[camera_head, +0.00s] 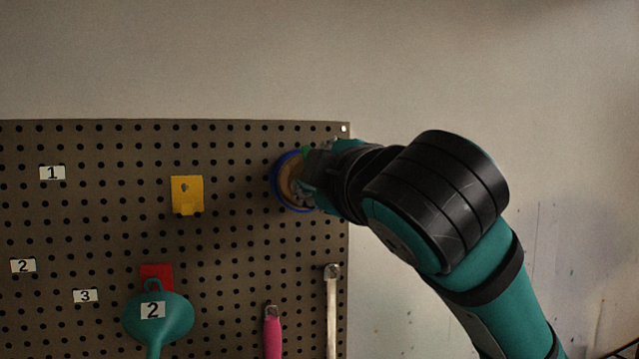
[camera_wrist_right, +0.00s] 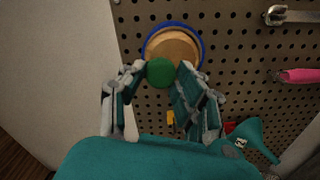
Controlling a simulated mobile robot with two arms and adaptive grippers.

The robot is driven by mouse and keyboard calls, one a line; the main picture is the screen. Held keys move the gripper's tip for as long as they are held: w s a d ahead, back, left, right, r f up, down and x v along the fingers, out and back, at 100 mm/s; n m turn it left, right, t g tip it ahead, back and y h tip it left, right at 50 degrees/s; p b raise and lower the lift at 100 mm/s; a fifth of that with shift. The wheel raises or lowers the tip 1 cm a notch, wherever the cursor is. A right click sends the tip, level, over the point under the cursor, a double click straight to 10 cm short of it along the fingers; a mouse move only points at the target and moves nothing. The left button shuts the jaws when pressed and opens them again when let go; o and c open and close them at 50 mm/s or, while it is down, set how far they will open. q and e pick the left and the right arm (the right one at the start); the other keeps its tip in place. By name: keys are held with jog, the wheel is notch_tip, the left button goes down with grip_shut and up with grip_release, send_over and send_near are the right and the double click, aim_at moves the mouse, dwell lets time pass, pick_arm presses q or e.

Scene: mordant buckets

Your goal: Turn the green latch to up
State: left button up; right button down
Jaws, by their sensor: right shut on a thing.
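The green latch (camera_wrist_right: 160,72) shows in the right wrist view as a round green end in front of a tan disc (camera_wrist_right: 174,46) with a blue rim. In the head view only a sliver of green (camera_head: 307,151) shows at the top of the disc (camera_head: 287,180); my gripper hides the rest. My right gripper (camera_head: 308,180) is at the disc, and in the right wrist view its two fingers (camera_wrist_right: 160,75) are shut on the green latch, one on each side. Which way the latch points is hard to tell. My left gripper is not in view.
The disc is on a brown pegboard (camera_head: 236,240) near its right edge. A yellow hook plate (camera_head: 187,195), a teal funnel (camera_head: 175,322) on a red hook plate (camera_head: 157,271), a pink-handled tool (camera_head: 272,335) and a wrench (camera_head: 331,310) hang to the left and below.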

jog(key=shift+f+m+b, duration=0.1)
jog(key=shift+m+b, duration=0.25)
jog(key=shift+m, duration=0.65)
jog(key=c, duration=0.9)
grip_release()
jog(key=shift+c, duration=0.2)
jog(key=v, duration=1.2)
